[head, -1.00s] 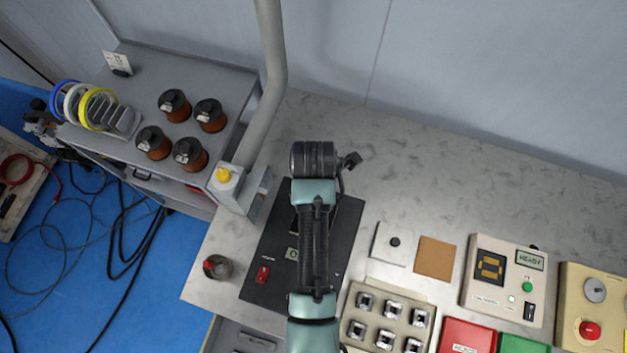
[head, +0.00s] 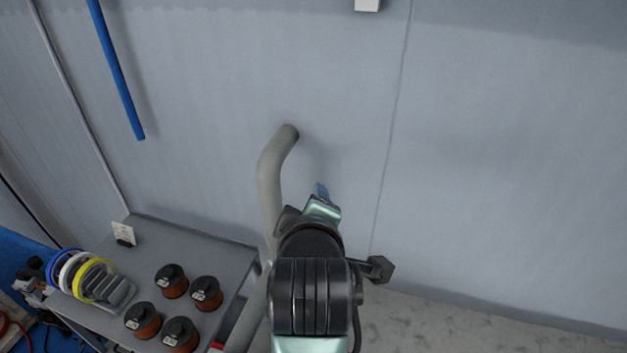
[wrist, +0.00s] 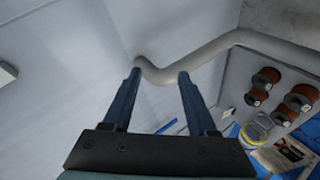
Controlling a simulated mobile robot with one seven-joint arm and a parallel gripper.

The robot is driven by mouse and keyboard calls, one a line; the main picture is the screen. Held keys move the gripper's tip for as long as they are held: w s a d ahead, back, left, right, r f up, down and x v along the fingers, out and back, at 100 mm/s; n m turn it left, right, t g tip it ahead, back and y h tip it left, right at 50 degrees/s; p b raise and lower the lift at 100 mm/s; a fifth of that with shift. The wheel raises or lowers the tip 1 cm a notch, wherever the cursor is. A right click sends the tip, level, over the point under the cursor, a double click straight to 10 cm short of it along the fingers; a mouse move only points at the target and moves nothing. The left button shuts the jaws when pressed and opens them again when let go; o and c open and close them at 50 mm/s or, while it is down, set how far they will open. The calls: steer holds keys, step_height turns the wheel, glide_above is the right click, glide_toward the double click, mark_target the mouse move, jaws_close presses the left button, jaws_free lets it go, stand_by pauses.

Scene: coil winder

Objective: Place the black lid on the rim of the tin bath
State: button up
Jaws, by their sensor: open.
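My gripper (wrist: 159,76) is open in the wrist view, with two blue fingers spread apart and nothing between them. In the head view only a small blue part of my gripper (head: 321,190) shows beyond my arm, in front of the grey wall. Neither the black lid nor the tin bath can be made out in the present views. The worktop with its devices is mostly below the head view's frame.
A bent grey pipe (head: 270,190) rises close to the left of my arm; it also crosses beyond my fingers in the wrist view (wrist: 205,55). Several copper spools (head: 172,281) and coloured rings (head: 95,278) stand on a grey cart (head: 190,246).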

step_height(320, 180, up, 19)
steer(key=s+m+t, duration=0.1)
steer(key=m+t, duration=0.5)
steer(key=t, duration=0.1)
steer(key=s+r+m+t, duration=0.3)
steer(key=s+r, duration=0.3)
steer(key=r, duration=0.3)
steer(key=s+r+m+t, duration=0.3)
steer(key=s+r+t, duration=0.2)
steer(key=r, duration=0.5)
steer(key=shift+s+d+r+m, duration=0.15)
steer(key=shift+s+r+m, duration=0.2)
steer(key=shift+s, duration=0.7)
steer(key=shift+f, duration=0.1)
step_height(320, 180, down, 6)
steer(key=b, duration=0.6)
steer(key=shift+f, duration=0.15)
steer(key=shift+w+r, duration=0.1)
steer(key=shift+r, duration=0.1)
steer(key=shift+c, duration=0.6)
